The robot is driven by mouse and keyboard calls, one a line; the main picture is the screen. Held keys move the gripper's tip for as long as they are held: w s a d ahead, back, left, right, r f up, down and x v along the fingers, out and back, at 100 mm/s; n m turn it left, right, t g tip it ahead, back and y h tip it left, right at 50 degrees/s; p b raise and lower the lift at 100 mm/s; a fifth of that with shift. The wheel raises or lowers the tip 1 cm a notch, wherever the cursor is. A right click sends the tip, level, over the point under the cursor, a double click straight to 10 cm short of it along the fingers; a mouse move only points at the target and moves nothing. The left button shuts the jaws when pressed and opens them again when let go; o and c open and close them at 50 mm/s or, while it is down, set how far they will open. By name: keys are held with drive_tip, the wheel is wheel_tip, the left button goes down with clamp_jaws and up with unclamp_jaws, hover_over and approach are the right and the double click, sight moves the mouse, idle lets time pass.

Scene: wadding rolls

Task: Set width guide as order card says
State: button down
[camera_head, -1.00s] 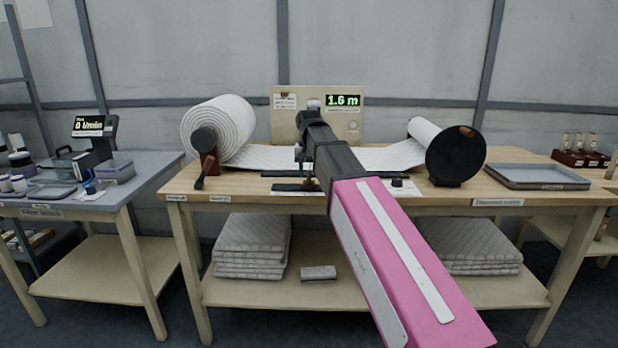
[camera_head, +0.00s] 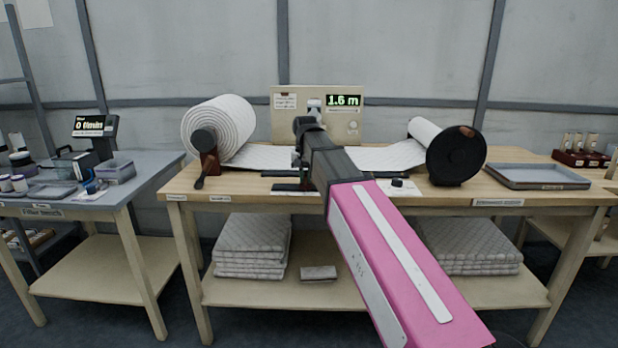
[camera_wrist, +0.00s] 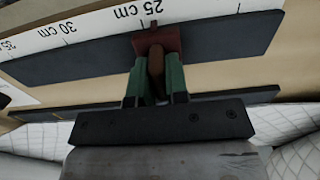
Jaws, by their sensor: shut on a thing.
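The width guide's red slider (camera_wrist: 158,42) sits on a dark rail, with its narrow tip close by the 25 cm mark of the white scale (camera_wrist: 98,28) in the wrist view. The scale appears upside down there. My gripper (camera_wrist: 155,82) has green fingers shut on the slider's brown upright handle. In the head view my gripper is mostly hidden behind my arm, above the dark guide rails (camera_head: 292,187) on the bench. A small card (camera_head: 285,101), perhaps the order card, is on the beige panel; its writing is too small to read.
White wadding runs across the wooden bench (camera_head: 450,192) from the large roll (camera_head: 222,125) to the roll with a black disc (camera_head: 455,156). The panel display (camera_head: 343,100) reads 1.6 m. A grey tray (camera_head: 541,176) lies at the right. Folded wadding stacks lie below.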

sight(282, 186)
drive_tip(key=a, duration=0.8)
drive_tip(key=shift+w+a, duration=0.1)
drive_tip(key=shift+w, duration=0.1)
drive_tip(key=c, duration=1.1)
unclamp_jaws()
drive_tip(key=shift+a, duration=0.1)
wheel_tip(282, 186, up, 11)
drive_tip(key=shift+f, duration=0.1)
